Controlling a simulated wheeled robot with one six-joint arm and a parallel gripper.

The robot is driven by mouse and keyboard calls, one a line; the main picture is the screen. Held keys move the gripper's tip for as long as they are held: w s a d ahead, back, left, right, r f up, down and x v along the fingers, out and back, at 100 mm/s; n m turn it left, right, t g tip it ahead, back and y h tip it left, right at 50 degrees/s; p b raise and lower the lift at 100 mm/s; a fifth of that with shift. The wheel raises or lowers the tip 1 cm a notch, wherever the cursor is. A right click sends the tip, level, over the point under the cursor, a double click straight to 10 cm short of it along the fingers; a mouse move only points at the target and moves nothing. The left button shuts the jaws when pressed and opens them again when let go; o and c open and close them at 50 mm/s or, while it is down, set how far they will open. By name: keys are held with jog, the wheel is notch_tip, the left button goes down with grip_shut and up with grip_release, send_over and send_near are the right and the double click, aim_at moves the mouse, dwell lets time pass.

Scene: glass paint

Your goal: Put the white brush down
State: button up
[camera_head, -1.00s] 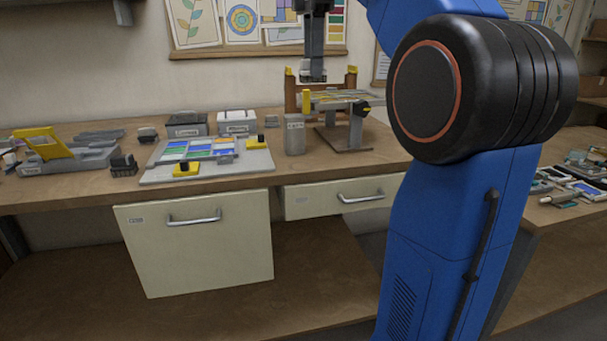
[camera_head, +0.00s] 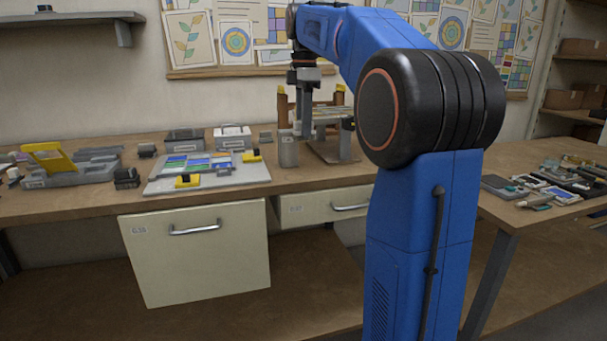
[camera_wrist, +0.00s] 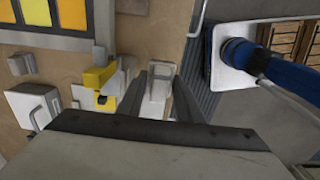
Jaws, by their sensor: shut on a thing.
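My gripper (camera_head: 301,132) points down at the back right of the bench, close beside or over the light grey cup (camera_head: 288,153). In the wrist view my two dark fingers (camera_wrist: 159,98) are only a little apart, with a pale grey shape between and below them. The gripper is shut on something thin. The white brush cannot be made out clearly in either view; the fingers and the small scale hide it. I cannot tell whether its end is inside the cup or above it.
A grey stand with a glass panel (camera_head: 332,120) is close right of my gripper. A grey board (camera_head: 232,178) with coloured panes and yellow-black blocks lies left. A yellow-handled tool carrier (camera_head: 75,173) stands further left. A second table (camera_head: 550,222) at right holds many small items.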

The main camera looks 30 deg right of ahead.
jog(key=shift+d+f, duration=0.1)
jog(key=shift+f, duration=5.05)
jog(key=shift+f, duration=0.15)
jog(key=o, duration=1)
notch_tip(320, 180, up, 12)
jog(key=shift+r, duration=0.15)
